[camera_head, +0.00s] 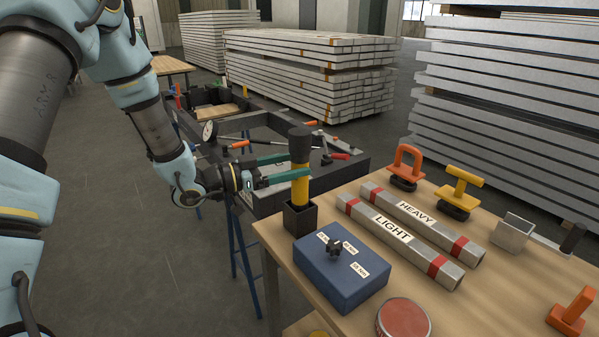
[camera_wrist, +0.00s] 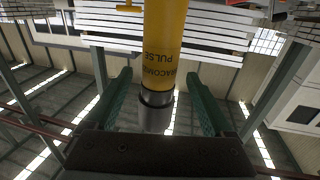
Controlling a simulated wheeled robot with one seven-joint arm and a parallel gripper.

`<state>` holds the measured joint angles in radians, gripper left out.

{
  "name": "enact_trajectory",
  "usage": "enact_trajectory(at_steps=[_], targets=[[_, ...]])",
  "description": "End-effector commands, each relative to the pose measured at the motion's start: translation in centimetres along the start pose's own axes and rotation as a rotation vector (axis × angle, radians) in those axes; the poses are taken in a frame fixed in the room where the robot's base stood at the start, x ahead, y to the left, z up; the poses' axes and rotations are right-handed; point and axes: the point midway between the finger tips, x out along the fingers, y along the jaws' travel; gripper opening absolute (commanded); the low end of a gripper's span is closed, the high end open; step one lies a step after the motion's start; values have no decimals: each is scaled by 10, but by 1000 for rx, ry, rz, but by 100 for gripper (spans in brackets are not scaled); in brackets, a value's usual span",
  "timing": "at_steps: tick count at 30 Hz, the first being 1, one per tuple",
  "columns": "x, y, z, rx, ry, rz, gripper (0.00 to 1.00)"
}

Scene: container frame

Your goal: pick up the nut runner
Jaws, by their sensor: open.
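The nut runner (camera_head: 300,178) is a tool with a yellow body and a black top. In the wrist view the yellow nut runner (camera_wrist: 163,50) with dark lettering and a grey collar shows between the fingers of my open gripper (camera_wrist: 160,90). A gap shows on each side of it there. The tool's lower end is hidden in the holder.
A blue box (camera_head: 340,283) with a black knob and labels stands just in front of the holder. Bars marked LIGHT (camera_head: 385,245) and HEAVY (camera_head: 430,225) lie to the right. An orange handle (camera_head: 407,165) and a yellow one (camera_head: 458,190) stand behind. A dark frame lies behind my gripper.

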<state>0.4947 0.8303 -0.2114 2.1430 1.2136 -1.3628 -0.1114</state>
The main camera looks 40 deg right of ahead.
Motion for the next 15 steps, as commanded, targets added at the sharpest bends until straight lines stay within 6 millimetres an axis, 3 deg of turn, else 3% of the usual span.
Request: enact_trajectory(at_steps=[15], targets=[[53, 1, -2, 0, -1, -1, 86]])
